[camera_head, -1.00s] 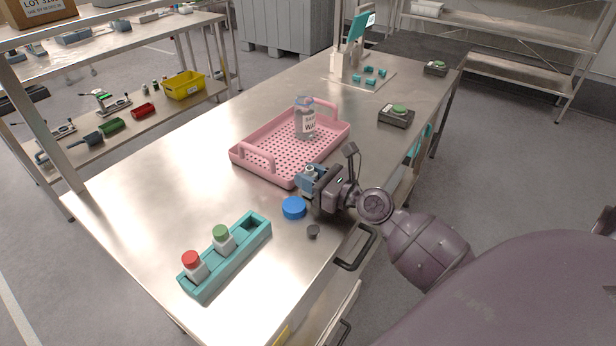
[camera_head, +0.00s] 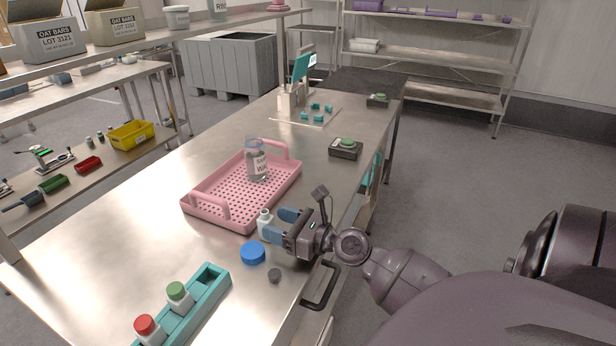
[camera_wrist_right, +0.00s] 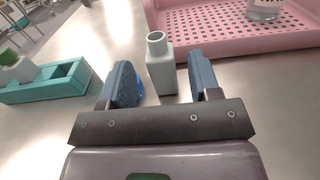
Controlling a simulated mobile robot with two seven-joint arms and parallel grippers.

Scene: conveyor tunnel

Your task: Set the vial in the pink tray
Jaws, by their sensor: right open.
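An uncapped white vial (camera_head: 265,224) stands upright on the steel table, just in front of the pink tray (camera_head: 203,207). My right gripper (camera_head: 280,221) is open, with its blue fingers reaching toward the vial from the right. In the right wrist view the vial (camera_wrist_right: 161,68) stands between the two open fingers, with a gap on each side. The pink tray (camera_wrist_right: 215,42) lies just beyond it. The tray holds a clear labelled bottle (camera_head: 257,161) toward its far side. My left gripper is not in view.
A blue lid (camera_head: 252,253) and a small dark cap (camera_head: 274,275) lie near the gripper. A teal rack (camera_head: 207,296) holds a red-capped and a green-capped bottle at the front. The tray's near half is clear.

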